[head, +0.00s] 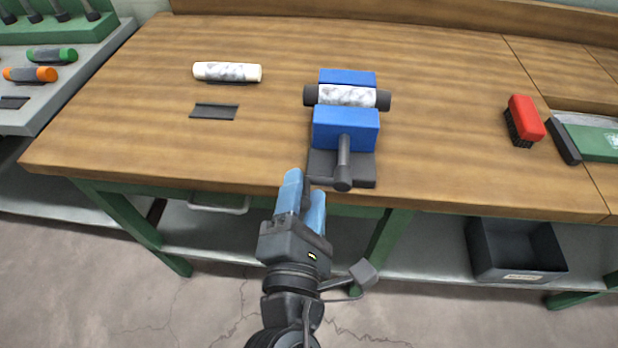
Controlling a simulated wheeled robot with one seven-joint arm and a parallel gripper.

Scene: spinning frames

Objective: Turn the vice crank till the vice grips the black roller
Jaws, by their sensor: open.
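The blue vice (346,127) stands on a dark base near the front edge of the wooden bench. The black roller (384,100) lies crosswise between its two blue jaws, its middle covered by a white and grey marbled sleeve and its dark ends sticking out on both sides. Whether the jaws touch the roller, I cannot tell. The dark vice crank (343,182) is at the front, its arm pointing left towards my gripper. My gripper (305,183) is open, its blue fingers at the crank's left end. A dark part shows between the fingers, seemingly the crank handle; contact is unclear.
A white marbled roll (227,72) and a dark flat piece (214,111) lie left of the vice. A red brush (525,120) and a green box (597,140) are at the right. A black bin (514,250) sits on the lower shelf.

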